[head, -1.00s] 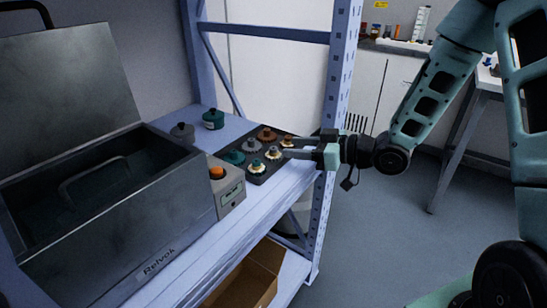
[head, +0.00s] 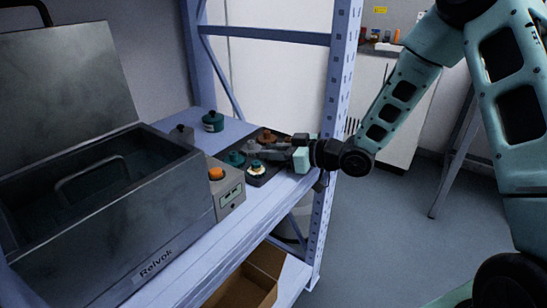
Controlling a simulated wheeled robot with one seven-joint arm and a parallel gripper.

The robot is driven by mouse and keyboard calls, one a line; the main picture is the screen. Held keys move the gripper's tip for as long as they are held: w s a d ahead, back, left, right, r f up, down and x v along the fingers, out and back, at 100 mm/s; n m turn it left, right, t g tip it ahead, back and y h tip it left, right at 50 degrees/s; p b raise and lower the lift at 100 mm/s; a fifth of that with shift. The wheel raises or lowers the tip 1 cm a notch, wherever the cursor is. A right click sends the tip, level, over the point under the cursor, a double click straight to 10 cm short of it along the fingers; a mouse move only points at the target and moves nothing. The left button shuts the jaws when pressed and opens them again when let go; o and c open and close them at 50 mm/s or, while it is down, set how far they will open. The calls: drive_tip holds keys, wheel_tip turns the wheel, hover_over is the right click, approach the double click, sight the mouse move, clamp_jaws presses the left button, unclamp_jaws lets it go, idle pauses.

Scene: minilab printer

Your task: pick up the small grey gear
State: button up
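A small grey gear-like part (head: 182,133) sits on the shelf behind the metal box's right end, partly hidden by the box. A larger dark teal part (head: 212,120) stands to its right. My gripper (head: 258,153) reaches in from the right, low over a dark tray (head: 258,180) of parts. Its fingers look spread apart, with nothing clearly held between them. A teal part (head: 235,158), a pale part with a teal top (head: 257,167) and a brown part (head: 267,137) show around the fingers. My gripper hides other parts in the tray.
An open metal box (head: 110,215) with a raised lid fills the left of the shelf. A small grey device with an orange knob (head: 217,173) stands between box and tray. A perforated shelf post (head: 335,100) rises close behind my gripper. A cardboard box (head: 250,280) is below.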

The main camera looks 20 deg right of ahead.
clamp_jaws()
